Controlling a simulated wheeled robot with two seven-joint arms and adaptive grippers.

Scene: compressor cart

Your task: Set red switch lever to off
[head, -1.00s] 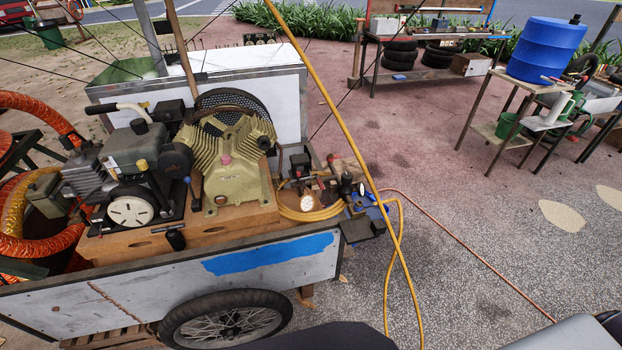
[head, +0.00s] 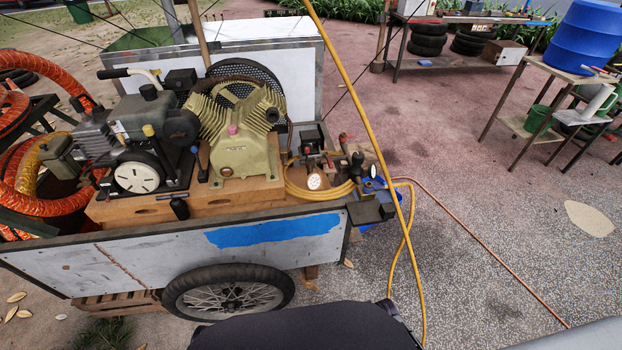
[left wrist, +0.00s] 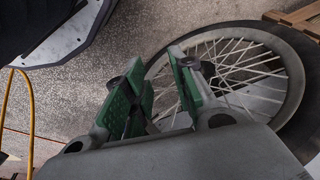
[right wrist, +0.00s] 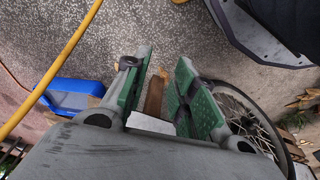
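The compressor cart (head: 160,255) stands in front of me in the head view. A black switch box (head: 311,138) sits at the right end of its deck, beside gauges and valves. Small red parts (head: 343,137) show around there, but they are too small to tell which is the switch lever or how it is set. My left gripper (left wrist: 155,62) is open and empty, with the cart wheel (left wrist: 240,80) behind its fingers. My right gripper (right wrist: 162,58) is open and empty above the ground near the cart. Neither gripper shows in the head view.
A yellow hose (head: 355,95) crosses in front of the deck's right end. A green compressor pump (head: 238,130) and an engine (head: 135,135) fill the deck. A blue tray (right wrist: 70,95) lies low beside the cart. Paved ground to the right is mostly free.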

